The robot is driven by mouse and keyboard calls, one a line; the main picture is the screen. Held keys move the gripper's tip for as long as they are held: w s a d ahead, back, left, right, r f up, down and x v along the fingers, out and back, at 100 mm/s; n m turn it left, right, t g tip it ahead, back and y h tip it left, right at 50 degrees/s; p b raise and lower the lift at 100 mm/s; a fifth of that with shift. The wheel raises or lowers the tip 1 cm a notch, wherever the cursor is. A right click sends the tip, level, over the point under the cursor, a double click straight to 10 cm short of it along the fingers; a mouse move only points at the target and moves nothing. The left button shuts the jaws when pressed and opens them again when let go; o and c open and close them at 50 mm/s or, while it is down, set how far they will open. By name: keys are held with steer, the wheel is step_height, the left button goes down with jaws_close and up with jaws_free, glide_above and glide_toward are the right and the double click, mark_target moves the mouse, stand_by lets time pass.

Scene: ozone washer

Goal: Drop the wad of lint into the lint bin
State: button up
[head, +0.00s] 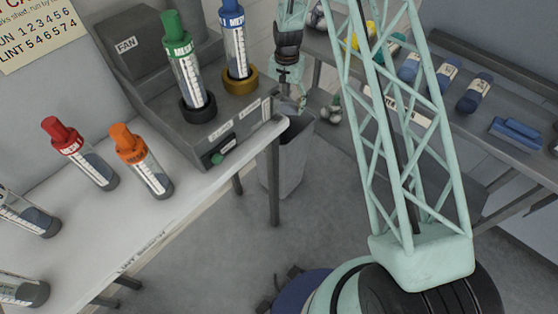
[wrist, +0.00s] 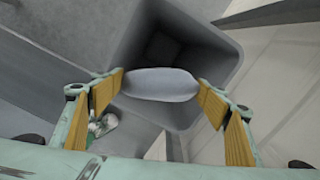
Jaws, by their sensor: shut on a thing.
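My gripper (wrist: 161,88) is shut on a pale grey, elongated wad of lint (wrist: 160,84), held between its yellow finger pads in the wrist view. The wad lies over the open mouth of a grey square bin (wrist: 222,58), whose dark inside shows behind it. In the head view my gripper (head: 290,98) hangs just above the same bin (head: 287,165), which stands on the floor beyond the bench end. The wad is hard to make out there. How far the wad is above the rim I cannot tell.
A shelf (head: 500,130) with blue rolls stands on the right. Small pale items (head: 331,110) sit near the bin.

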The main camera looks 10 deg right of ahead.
steer(key=shift+f, duration=0.6)
steer(key=o, duration=0.9)
steer(key=shift+r, duration=0.1)
steer(key=shift+r, duration=5.9)
steer(key=shift+r, duration=0.1)
